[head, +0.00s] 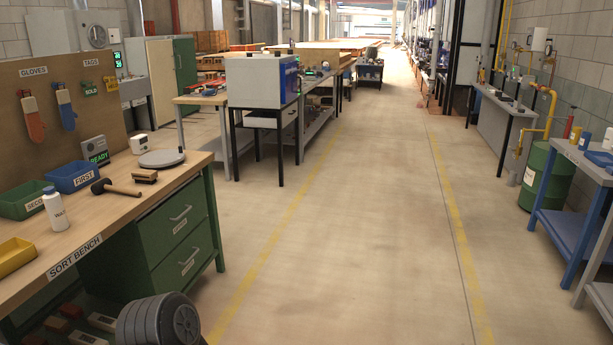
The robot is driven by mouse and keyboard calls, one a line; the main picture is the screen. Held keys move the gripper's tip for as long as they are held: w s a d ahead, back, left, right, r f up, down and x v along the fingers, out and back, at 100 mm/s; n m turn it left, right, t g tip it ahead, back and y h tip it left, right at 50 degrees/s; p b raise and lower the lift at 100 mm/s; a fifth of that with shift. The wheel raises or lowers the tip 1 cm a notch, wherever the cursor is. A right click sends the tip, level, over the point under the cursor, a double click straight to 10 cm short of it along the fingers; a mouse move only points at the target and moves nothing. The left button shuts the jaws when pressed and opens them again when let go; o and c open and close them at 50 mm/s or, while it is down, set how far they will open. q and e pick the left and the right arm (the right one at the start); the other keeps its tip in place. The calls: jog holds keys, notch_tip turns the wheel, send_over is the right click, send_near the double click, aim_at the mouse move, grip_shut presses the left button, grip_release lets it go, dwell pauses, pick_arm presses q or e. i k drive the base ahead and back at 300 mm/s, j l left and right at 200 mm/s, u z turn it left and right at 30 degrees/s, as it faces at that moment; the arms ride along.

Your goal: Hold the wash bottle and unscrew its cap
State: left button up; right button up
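A white bottle (56,212) stands upright on the sort bench (140,202) at the left, near the bench's front edge. Its label is partly readable and seems to start with "Wa". Its pale cap (49,190) sits on top of the bottle. Neither of my grippers shows in the head view, so nothing is seen holding the bottle or the cap.
A blue bin (73,178) and a green bin (27,202) stand behind the bottle, and a yellow bin (14,255) is at its left. A mallet (115,188), a brush (145,176) and a round grey plate (161,158) lie farther right. The central aisle is clear.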

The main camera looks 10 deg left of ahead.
aim_at(55, 207)
jog(key=i+u, duration=0.85)
jog(key=i+l+u, duration=0.3)
jog(key=i+u, duration=0.15)
jog(key=i+j+u, duration=0.15)
jog(key=i+u, duration=0.6)
jog(key=u, duration=0.15)
jog(key=i+u, duration=0.45)
jog(key=k+z, duration=0.1)
jog(key=z, duration=0.2)
